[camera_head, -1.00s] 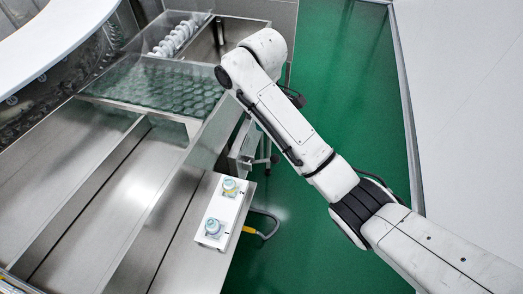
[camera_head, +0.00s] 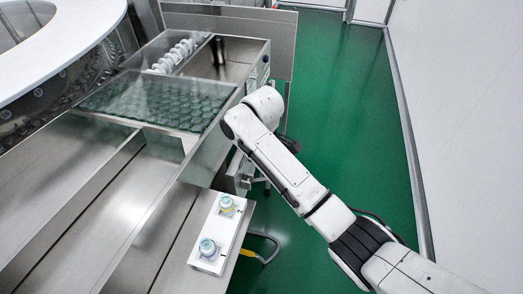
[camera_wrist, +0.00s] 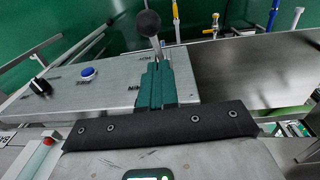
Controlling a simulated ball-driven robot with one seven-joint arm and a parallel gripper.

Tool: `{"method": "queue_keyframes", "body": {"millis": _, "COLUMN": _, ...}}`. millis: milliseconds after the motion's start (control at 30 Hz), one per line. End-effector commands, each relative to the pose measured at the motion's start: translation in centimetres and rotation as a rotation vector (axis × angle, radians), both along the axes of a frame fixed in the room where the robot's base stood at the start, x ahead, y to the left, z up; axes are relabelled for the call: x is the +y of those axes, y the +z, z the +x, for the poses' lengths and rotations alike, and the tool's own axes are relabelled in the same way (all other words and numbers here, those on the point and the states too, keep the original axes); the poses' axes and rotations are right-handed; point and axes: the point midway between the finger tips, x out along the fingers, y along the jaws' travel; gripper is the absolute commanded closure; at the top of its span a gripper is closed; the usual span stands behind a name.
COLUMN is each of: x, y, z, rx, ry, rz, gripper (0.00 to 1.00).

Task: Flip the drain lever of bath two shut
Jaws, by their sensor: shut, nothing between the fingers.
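In the wrist view a lever with a black ball knob (camera_wrist: 147,22) and a thin grey stem stands at the far side of a grey metal panel (camera_wrist: 105,97). My gripper (camera_wrist: 164,68), with dark green fingers, is shut and empty. Its fingertips are just below the stem in the picture; I cannot tell if they touch it. The fingers hide the lever's base. Dark lettering shows beside the fingers, upside down and partly covered. I cannot tell which label the lever points to. In the head view my gripper and the lever are hidden behind my arm.
The panel also carries a blue button (camera_wrist: 88,74) and a black knob (camera_wrist: 39,86). The head view shows steel baths with a perforated tray (camera_head: 158,103), and a white box (camera_head: 217,236) with two blue-topped knobs. Green floor (camera_head: 345,120) lies open beyond my arm.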

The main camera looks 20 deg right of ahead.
Motion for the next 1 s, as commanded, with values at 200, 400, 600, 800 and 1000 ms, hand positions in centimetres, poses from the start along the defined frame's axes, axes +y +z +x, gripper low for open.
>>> {"method": "queue_keyframes", "body": {"millis": 200, "x": -1.7, "y": -2.0, "z": -0.7, "rx": 0.001, "ry": -0.003, "rz": -0.001, "gripper": 1.00}}
{"method": "queue_keyframes", "body": {"millis": 400, "x": -2.2, "y": -2.6, "z": -0.8, "rx": -0.001, "ry": -0.002, "rz": 0.000, "gripper": 1.00}}
{"method": "queue_keyframes", "body": {"millis": 600, "x": -2.2, "y": -2.7, "z": -0.8, "rx": -0.001, "ry": -0.001, "rz": -0.001, "gripper": 1.00}}
{"method": "queue_keyframes", "body": {"millis": 800, "x": -2.2, "y": -2.8, "z": -0.7, "rx": -0.010, "ry": -0.002, "rz": 0.012, "gripper": 1.00}}
{"method": "queue_keyframes", "body": {"millis": 1000, "x": -2.4, "y": -3.3, "z": 0.1, "rx": -0.060, "ry": -0.002, "rz": 0.085, "gripper": 1.00}}
